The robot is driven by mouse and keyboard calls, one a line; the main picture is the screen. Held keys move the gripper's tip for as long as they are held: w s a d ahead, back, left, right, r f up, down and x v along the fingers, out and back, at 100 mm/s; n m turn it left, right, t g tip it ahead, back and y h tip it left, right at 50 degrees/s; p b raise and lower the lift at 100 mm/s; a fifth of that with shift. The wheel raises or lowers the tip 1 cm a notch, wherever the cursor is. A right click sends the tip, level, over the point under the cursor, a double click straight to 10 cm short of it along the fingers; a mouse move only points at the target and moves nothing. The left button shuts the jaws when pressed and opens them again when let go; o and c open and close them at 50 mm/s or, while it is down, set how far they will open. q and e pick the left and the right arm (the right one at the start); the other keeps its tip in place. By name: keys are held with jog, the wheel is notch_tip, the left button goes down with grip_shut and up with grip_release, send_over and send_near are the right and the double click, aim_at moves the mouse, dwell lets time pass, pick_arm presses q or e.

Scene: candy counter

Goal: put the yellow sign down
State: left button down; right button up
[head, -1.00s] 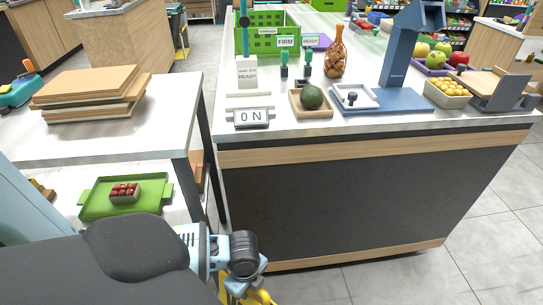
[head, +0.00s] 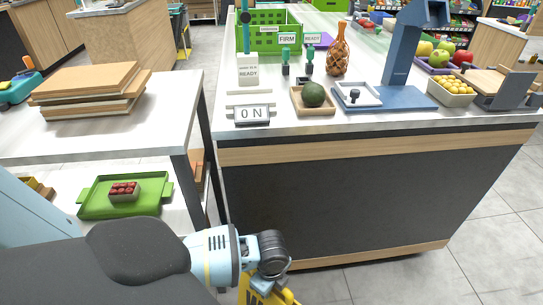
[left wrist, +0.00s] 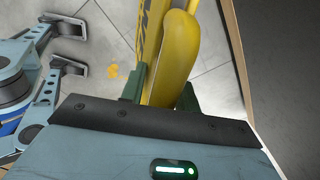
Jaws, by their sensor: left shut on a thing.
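The yellow sign (head: 268,291) shows at the bottom edge of the head view, below my left wrist, with dark lettering partly in sight. The rest of it is cut off by the frame. In the left wrist view the sign (left wrist: 182,48) stretches away from my left gripper (left wrist: 160,90), over the floor. The two dark green fingers are shut on it, one on each side. I cannot tell whether its lower end touches the floor.
Grey tiled floor (head: 390,285) lies in front of the dark counter front (head: 350,195). A white table (head: 165,130) with a lower shelf holding a green tray (head: 90,208) stands on the left. In the left wrist view a wooden edge (left wrist: 238,55) runs close on the right.

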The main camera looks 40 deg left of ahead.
pick_arm(q)
notch_tip(320, 180, down, 2)
jog(key=shift+w+b, duration=0.1)
jog(key=shift+b, duration=0.2)
jog(key=shift+f, duration=0.1)
jog(key=c, duration=1)
grip_release()
jog(key=shift+c, duration=0.2)
notch_tip(320, 180, up, 12)
jog(key=p, duration=0.3)
